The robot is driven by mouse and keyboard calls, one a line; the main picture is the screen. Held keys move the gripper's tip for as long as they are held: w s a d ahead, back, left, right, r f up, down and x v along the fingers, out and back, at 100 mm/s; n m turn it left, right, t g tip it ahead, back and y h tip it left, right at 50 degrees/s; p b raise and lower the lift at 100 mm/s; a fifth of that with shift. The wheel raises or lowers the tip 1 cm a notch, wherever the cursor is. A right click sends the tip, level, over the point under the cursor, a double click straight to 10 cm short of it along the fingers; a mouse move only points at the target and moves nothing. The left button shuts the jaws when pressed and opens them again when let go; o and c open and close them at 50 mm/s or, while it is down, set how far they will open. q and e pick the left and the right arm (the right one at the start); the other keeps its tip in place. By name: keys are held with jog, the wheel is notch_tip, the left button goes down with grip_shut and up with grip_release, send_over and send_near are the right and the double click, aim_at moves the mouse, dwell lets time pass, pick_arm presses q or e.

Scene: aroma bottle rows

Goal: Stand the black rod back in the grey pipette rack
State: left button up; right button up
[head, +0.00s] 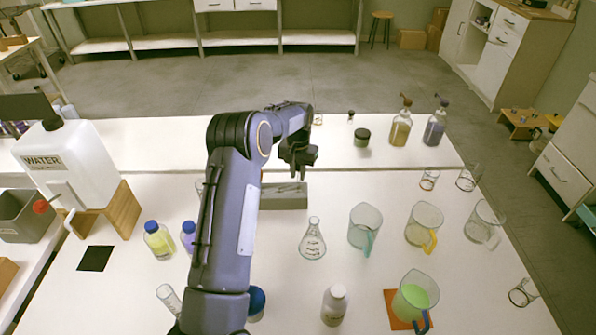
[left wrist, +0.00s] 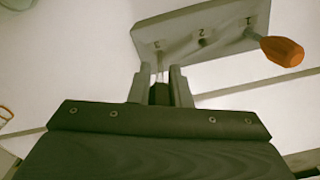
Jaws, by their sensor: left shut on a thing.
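The grey pipette rack (head: 284,202) stands on the white table just past the middle. It also shows in the left wrist view (left wrist: 190,38), with holes marked 1, 2 and 3. My left gripper (head: 298,172) is over the rack. In the left wrist view my left gripper (left wrist: 160,82) is shut on the black rod (left wrist: 159,95). A thin pale part runs from the rod toward the rack by the number 1; I cannot tell whether it is in the hole. An orange-handled piece (left wrist: 282,50) is at the 3 end. My right gripper is not in view.
A conical flask (head: 313,240) and a clear beaker (head: 364,228) with a teal handle stand right of the rack. A white water container (head: 90,160) is at the left. A dark-lidded jar (head: 362,138) stands behind the rack, to the right.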

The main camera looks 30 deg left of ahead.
pick_arm(q)
jog(key=shift+f, duration=0.15)
jog(key=shift+f+b, duration=0.6)
jog(key=shift+f, duration=0.2)
jog(key=shift+f, duration=0.15)
jog(key=o, duration=0.9)
jog(key=shift+r+p, duration=1.45)
jog(key=shift+r, duration=1.1)
